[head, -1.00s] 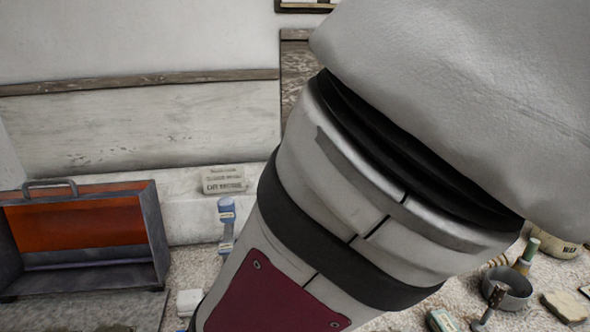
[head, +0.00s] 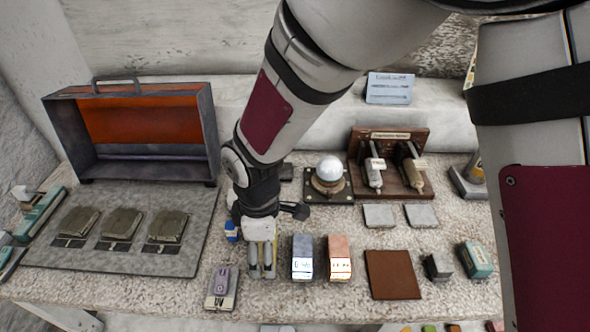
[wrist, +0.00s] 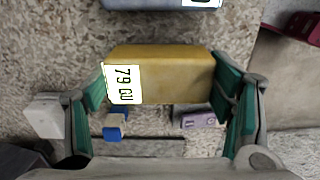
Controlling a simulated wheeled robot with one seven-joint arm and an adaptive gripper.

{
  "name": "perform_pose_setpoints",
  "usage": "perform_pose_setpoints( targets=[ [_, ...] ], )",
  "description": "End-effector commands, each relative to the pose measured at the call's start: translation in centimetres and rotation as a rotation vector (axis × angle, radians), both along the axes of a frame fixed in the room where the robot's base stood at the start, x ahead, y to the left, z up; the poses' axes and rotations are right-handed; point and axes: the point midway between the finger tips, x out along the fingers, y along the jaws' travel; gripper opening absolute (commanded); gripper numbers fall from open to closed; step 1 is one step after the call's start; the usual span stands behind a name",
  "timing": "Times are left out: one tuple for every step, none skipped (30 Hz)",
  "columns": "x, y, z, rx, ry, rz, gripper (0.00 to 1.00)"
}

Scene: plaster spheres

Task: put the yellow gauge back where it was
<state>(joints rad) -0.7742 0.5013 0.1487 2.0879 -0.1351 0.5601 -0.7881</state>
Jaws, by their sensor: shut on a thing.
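The yellow gauge (wrist: 172,72) is a yellow block with a white label reading "79 GU" at its left end in the wrist view. My gripper (wrist: 160,88) is shut on it, with green-padded fingers at its two ends. In the head view my gripper (head: 262,240) points down between a purple gauge (head: 222,287) on the left and a blue-grey gauge (head: 303,246) on the right. An orange gauge (head: 340,249) lies beyond the blue-grey one. The yellow gauge is mostly hidden there, and I cannot tell whether it touches the bench.
A plate with dark blocks (head: 195,255) and an open orange-lined case (head: 150,128) are at left. A ball on a stand (head: 329,170), a brown square (head: 393,276) and small blocks (head: 438,267) are at right.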

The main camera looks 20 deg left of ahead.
Motion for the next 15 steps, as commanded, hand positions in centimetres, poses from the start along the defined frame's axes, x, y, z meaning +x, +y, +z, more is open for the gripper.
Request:
perform_pose_setpoints(
  targets=[
    [-0.1,-0.1,-0.8,-0.004,0.002,0.000,0.52],
    [-0.1,-0.1,-1.1,-0.004,0.002,0.000,0.52],
    [0.0,-0.1,-1.5,-0.002,0.001,0.000,0.52],
    [0.0,0.0,-1.6,-0.001,0.001,0.000,0.52],
    [0.0,0.0,-1.6,-0.001,0.000,0.000,0.52],
    [0.0,0.0,-1.6,0.000,0.000,0.000,0.52],
    [0.0,0.0,-1.6,0.000,0.000,0.000,0.52],
    [0.0,0.0,-1.6,0.000,0.000,0.000,0.52],
    [0.0,0.0,-1.6,0.000,0.000,0.000,0.52],
    [0.0,0.0,-1.6,0.000,0.000,0.000,0.52],
    [0.0,0.0,-1.6,0.000,0.000,0.000,0.52],
    [0.0,0.0,-1.7,0.000,0.000,0.000,0.52],
    [0.0,0.0,-1.8,0.000,0.000,-0.001,0.52],
    [0.0,0.0,-1.9,0.000,0.000,-0.001,0.52],
    [0.0,0.0,-2.0,0.000,0.000,-0.001,0.77]
  ],
)
